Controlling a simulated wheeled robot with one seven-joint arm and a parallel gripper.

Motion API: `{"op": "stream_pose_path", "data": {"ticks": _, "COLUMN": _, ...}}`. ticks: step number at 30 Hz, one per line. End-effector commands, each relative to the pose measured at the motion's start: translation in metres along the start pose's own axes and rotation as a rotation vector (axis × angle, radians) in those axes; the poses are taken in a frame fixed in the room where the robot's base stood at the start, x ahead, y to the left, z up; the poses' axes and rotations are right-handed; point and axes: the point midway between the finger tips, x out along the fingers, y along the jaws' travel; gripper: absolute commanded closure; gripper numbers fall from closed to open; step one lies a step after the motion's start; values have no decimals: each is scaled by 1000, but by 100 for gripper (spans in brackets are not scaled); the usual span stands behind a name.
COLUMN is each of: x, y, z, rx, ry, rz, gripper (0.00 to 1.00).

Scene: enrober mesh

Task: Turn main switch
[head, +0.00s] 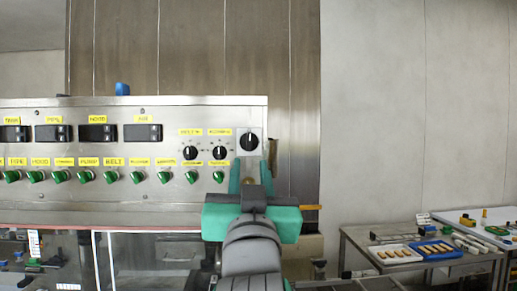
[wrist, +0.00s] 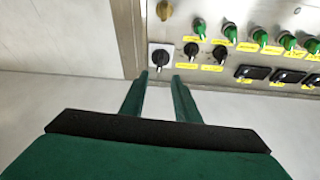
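A large black rotary knob (head: 249,141) on a pale square plate sits at the upper right end of the steel control panel (head: 70,205). It looks like the main switch, but I see no readable label on it. The knob also shows in the wrist view (wrist: 160,59), just beyond the fingertips. My gripper (head: 250,164) is open and empty, with its two green fingers apart. In the head view the fingertips lie just below the knob, one on each side. In the wrist view my gripper (wrist: 160,75) points at the knob, which seems to stand free of both fingers.
Two smaller black knobs (head: 190,152) (head: 219,152) sit left of the large one. A brass-coloured knob (head: 219,176) and a row of green switches (head: 137,177) lie below. Dark displays (head: 98,132) line the top. A table (head: 350,239) with trays stands at right.

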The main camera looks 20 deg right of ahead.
Motion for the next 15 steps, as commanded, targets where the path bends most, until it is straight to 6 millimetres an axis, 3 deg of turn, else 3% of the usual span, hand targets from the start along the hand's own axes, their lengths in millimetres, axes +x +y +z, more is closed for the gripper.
{"op": "stream_pose_path", "data": {"ticks": 15, "x": 83, "y": 0, "z": 0, "rx": -4, "ry": -1, "rz": -1, "gripper": 71}}
